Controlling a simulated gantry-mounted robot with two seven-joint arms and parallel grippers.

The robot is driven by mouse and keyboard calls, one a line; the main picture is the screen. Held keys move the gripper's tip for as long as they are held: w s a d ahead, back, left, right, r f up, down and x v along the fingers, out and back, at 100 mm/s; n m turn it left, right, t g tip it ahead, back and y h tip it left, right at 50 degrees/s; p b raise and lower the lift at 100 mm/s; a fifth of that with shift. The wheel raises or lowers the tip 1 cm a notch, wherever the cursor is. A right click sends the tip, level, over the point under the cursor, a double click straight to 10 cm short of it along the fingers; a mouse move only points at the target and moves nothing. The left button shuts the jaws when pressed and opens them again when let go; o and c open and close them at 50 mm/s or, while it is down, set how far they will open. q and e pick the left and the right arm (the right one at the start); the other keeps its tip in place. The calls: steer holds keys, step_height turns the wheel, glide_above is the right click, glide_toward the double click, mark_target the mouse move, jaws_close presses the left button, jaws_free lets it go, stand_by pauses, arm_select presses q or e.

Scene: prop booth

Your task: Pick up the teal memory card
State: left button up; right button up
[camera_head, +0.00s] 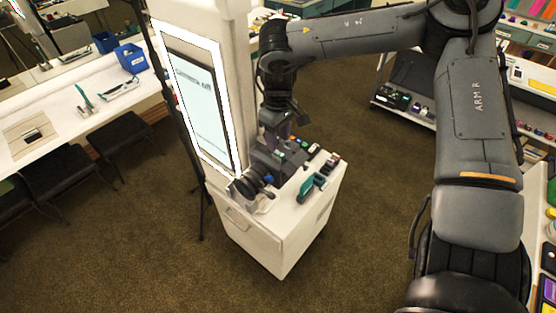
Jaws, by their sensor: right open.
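A teal block-like item (306,188) stands near the front right of the white cabinet top, with a dark item against it. A small green item (304,143) lies farther back on the same top. Both are too small for me to tell which is the teal memory card. My right gripper (281,138) points down over the back of the cabinet, behind and above the dark objects there. It is open; its fingertips are hard to make out, and I see nothing held. My left gripper is not in view.
The white cabinet (268,245) carries a dark camera-like object (250,183) and several small items. A tall lit sign panel (203,95) rises beside its left edge. A white table (62,110) with blue bins stands left. Open carpet (150,265) lies in front.

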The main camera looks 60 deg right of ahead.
mark_target(278, 153)
steer(key=shift+s+f+p, duration=0.15)
steer(key=shift+f+p, duration=0.15)
steer(key=shift+f, duration=0.1)
step_height(278, 153, down, 3)
steer(key=shift+a+f+p, duration=0.1)
steer(key=shift+a+p, duration=0.05)
steer(key=shift+p, duration=0.45)
steer(key=shift+f, duration=0.45)
jaws_close()
